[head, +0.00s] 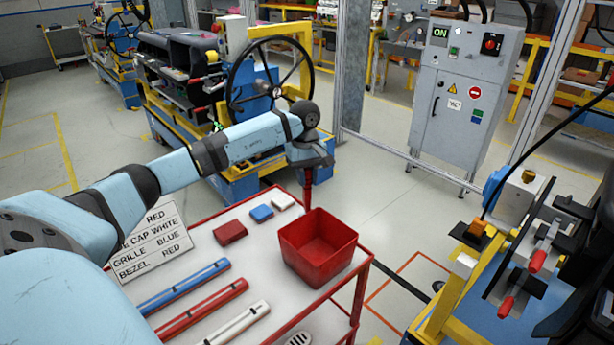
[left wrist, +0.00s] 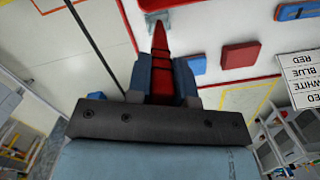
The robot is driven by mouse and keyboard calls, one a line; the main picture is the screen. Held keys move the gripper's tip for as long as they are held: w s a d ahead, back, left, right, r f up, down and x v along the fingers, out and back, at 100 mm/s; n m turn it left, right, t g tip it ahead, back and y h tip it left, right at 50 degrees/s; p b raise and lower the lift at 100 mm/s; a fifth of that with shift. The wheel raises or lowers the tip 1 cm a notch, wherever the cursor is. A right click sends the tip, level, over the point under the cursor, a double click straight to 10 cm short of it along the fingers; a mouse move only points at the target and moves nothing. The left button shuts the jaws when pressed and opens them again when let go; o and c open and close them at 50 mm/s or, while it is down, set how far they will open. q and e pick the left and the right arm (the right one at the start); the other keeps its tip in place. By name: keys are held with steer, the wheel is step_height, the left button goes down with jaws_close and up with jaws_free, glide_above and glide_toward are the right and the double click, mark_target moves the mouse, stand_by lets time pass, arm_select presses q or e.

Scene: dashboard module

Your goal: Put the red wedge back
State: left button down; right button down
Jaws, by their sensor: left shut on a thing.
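My left gripper (head: 308,182) is beyond the far side of the red bin (head: 318,258) on the cart, pointing down. In the left wrist view, its two fingers (left wrist: 160,78) are shut on the red wedge (left wrist: 160,52), whose narrow tip sticks out ahead of them. In the head view the wedge shows only as a thin red strip under the gripper, beside the bin's back rim. I cannot tell its exact height above the cart. My right gripper is not in view.
The red-edged cart (head: 205,250) also bears a red block (head: 230,233), a blue block (head: 261,213), a white block (head: 283,202), several long bars (head: 203,307) and a label card (head: 150,240). A dashboard station (head: 200,75) stands behind; a grey cabinet (head: 462,90) stands back right.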

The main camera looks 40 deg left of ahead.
arm_select(q)
steer(key=c, duration=1)
jaws_free()
steer(key=shift+r, duration=0.1)
steer(key=shift+r+p, duration=0.3)
steer(key=shift+p, duration=0.05)
steer(key=shift+r+p, duration=0.5)
steer(key=shift+r, duration=0.05)
steer(key=r, duration=0.3)
steer(key=r+b, duration=0.1)
steer(key=r, duration=0.3)
steer(key=a+r+b, duration=0.1)
steer(key=r, duration=0.2)
steer(key=shift+w+r, duration=0.25)
steer(key=shift+w, duration=0.05)
steer(key=shift+r, duration=0.4)
steer(key=shift+a, duration=0.1)
